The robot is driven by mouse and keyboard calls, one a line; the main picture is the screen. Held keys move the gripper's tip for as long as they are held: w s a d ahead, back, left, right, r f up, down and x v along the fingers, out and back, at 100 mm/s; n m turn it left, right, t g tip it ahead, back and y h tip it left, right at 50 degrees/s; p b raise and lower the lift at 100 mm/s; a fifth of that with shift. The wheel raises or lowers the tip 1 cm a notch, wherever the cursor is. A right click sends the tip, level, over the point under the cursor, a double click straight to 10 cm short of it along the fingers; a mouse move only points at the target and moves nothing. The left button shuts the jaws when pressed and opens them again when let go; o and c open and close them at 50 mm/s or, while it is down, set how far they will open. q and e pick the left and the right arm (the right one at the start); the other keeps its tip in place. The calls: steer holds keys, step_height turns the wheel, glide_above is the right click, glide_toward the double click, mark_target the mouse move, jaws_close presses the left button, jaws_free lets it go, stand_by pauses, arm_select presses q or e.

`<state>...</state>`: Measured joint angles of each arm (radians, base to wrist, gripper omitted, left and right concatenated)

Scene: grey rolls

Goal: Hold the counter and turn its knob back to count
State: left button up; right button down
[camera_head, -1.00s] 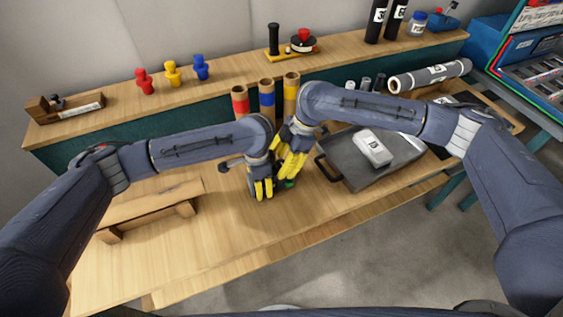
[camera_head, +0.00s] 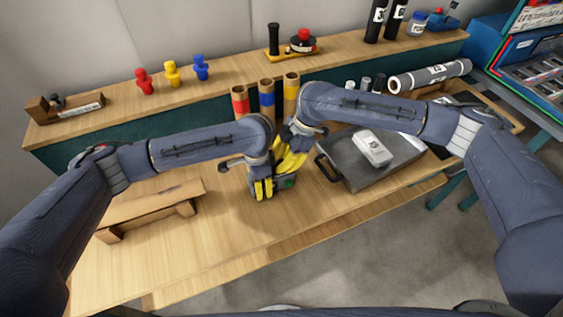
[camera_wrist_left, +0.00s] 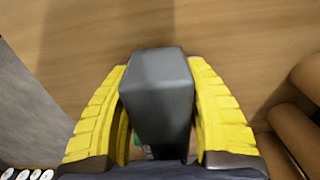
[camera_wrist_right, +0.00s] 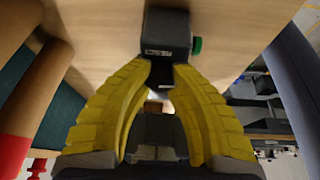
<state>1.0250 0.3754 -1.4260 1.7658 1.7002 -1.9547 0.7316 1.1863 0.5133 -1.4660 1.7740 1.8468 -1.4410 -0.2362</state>
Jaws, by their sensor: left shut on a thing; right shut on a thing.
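The counter is a small dark grey box (camera_head: 286,182) on the table near the middle. In the left wrist view the box (camera_wrist_left: 158,95) sits between the yellow fingers of my left gripper (camera_head: 262,189), which is shut on it. The right wrist view shows the counter's label reading RESET (camera_wrist_right: 165,50) and a green knob (camera_wrist_right: 196,46) on its side. My right gripper (camera_wrist_right: 162,72) has its fingertips closed on a dark piece at the counter, apart from the green knob. That piece is mostly hidden in the head view, where the right gripper (camera_head: 284,166) is just above the left.
A grey tray (camera_head: 345,180) with a white-labelled block stands right of the counter. A wooden stand (camera_head: 150,208) is at the left. Red, blue and yellow-banded tubes (camera_head: 266,98) stand behind the grippers. The table in front is clear.

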steer(key=shift+s+a+m+t, duration=0.1)
steer(key=shift+m+t, duration=0.2)
steer(key=shift+m, duration=0.4)
arm_select(q)
steer(key=shift+d, duration=0.1)
arm_select(e)
steer(key=c, duration=1.1)
jaws_free()
steer(key=shift+o, duration=0.2)
steer(key=shift+r, duration=0.1)
steer(key=v, duration=1.2)
